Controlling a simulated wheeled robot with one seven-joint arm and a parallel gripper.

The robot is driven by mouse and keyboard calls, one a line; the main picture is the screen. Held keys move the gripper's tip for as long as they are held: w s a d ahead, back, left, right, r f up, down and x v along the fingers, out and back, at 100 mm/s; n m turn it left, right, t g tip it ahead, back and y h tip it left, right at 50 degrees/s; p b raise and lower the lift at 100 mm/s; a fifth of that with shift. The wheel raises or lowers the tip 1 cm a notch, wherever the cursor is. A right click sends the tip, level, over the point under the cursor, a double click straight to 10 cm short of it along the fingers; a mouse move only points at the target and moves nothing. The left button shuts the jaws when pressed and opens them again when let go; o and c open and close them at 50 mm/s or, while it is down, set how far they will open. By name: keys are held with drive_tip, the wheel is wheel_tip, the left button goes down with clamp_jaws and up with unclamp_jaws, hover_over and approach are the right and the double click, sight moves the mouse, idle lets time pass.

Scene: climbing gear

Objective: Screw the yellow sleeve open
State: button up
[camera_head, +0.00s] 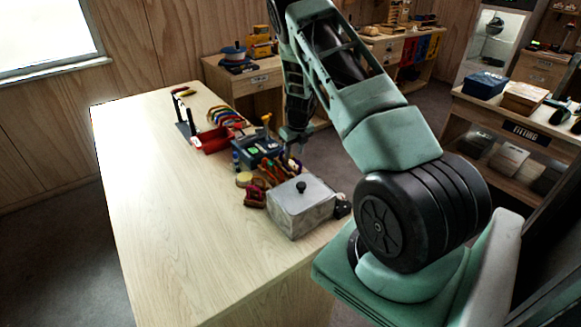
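No part can be made out for certain as the yellow sleeve at this size. A small upright yellow piece (266,119) stands at the back of a dark blue boxy item (256,150) on the light wooden table. A yellow and dark piece (183,92) sits at the top of a dark stand (184,122) near the table's far end. My gripper (297,148) points down beside the right side of the blue item. Its fingers are too small and dark to show whether they are open, or whether they touch anything.
A red tray (212,140) and a row of coloured carabiners (226,117) lie behind the blue item. A grey metal box (301,209) with a black knob and several small coloured pieces (268,178) stand in front. The table's left half (165,205) is clear.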

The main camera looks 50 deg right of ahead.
drive_tip(key=shift+f+b, duration=0.8)
drive_tip(key=shift+f, duration=0.55)
drive_tip(key=shift+w+a, duration=0.15)
drive_tip(key=shift+a, duration=0.55)
drive_tip(key=shift+r+p, duration=1.3)
drive_tip(key=shift+r, duration=0.2)
drive_tip(key=shift+s+d+f, duration=0.1)
drive_tip(key=shift+s+d, duration=0.2)
drive_tip(key=shift+d, duration=0.4)
drive_tip(key=shift+f, duration=0.1)
